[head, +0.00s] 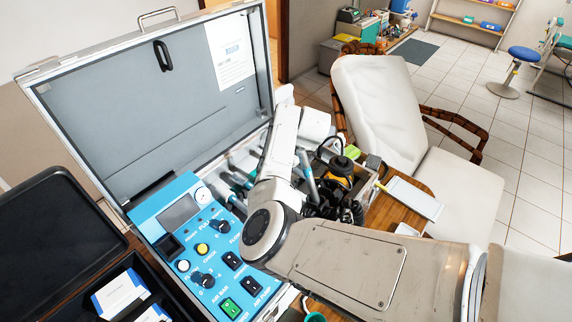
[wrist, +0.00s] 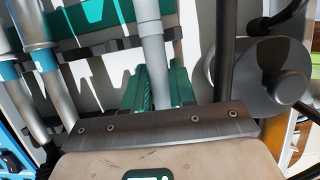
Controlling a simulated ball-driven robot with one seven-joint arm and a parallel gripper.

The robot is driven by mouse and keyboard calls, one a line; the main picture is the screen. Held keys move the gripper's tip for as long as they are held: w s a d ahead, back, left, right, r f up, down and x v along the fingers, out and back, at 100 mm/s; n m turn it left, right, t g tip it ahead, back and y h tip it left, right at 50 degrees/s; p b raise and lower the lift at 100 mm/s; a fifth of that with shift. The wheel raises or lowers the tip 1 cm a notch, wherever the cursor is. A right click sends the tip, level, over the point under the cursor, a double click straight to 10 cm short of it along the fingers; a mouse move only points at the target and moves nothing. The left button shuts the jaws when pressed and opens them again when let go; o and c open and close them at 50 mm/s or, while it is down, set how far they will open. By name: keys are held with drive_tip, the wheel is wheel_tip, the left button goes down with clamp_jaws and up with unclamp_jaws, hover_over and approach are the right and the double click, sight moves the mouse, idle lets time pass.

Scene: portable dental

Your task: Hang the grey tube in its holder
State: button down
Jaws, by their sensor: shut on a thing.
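In the wrist view a plain grey tube (wrist: 152,48) stands upright in the picture, with its lower end between the green fingers of my gripper (wrist: 156,88). My gripper is shut on it. Behind it runs a teal bar (wrist: 75,25) with dark grey brackets (wrist: 98,47), one beside the tube. I cannot tell whether the tube rests in a bracket or is in front of it. In the head view my arm hides most of the gripper; a grey tube (head: 308,178) shows just right of my wrist, and I cannot tell if it is the held one.
Two more tubes with blue bands (wrist: 42,60) stand at left in the wrist view. A dark rod and a round dark cylinder (wrist: 270,82) are close on the right. The open case lid (head: 150,100) and blue control panel (head: 205,250) stand left of my arm. A white chair (head: 375,105) is behind.

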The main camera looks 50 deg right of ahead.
drive_tip(key=shift+r+p, duration=2.35)
drive_tip(key=shift+r, duration=0.95)
